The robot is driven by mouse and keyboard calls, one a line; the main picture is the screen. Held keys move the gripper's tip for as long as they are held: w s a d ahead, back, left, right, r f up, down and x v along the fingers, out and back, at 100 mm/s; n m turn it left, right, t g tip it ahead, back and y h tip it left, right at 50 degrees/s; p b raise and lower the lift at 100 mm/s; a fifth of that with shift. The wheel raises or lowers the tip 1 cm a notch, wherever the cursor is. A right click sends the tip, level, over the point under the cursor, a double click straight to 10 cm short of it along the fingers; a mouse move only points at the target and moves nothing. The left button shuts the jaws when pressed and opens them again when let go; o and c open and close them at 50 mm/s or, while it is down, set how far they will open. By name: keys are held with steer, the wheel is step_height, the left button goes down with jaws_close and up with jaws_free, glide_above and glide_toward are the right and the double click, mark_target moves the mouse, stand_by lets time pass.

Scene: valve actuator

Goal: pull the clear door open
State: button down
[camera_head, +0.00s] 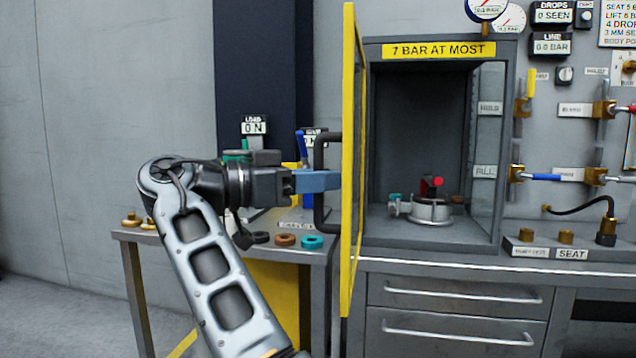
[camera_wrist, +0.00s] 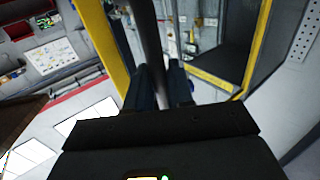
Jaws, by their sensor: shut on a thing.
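The clear door (camera_head: 348,170) has a yellow frame and stands swung out from the grey cabinet (camera_head: 378,235), seen nearly edge-on in the head view. Its dark bar handle (camera_head: 320,210) is on the left side of the door. My gripper (camera_head: 325,181) is shut on the handle, with its blue fingers at the bar. In the wrist view the fingers (camera_wrist: 165,88) close around the dark bar (camera_wrist: 150,45), and the yellow door frame (camera_wrist: 100,45) shows on the left. Inside the cabinet a metal valve body (camera_head: 430,211) with a red part stands on the floor.
A side table (camera_head: 285,258) left of the door holds several rings and small parts, beneath my arm. Drawers (camera_head: 455,295) sit below the cabinet. Pipes and handles (camera_head: 560,177) line the wall at right. The floor at far left is clear.

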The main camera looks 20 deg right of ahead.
steer(key=shift+a, duration=0.1)
steer(key=c, duration=1.2)
jaws_free()
steer(key=shift+o, duration=0.2)
steer(key=a, duration=0.7)
steer(key=shift+a, duration=0.35)
steer(key=shift+s, duration=0.1)
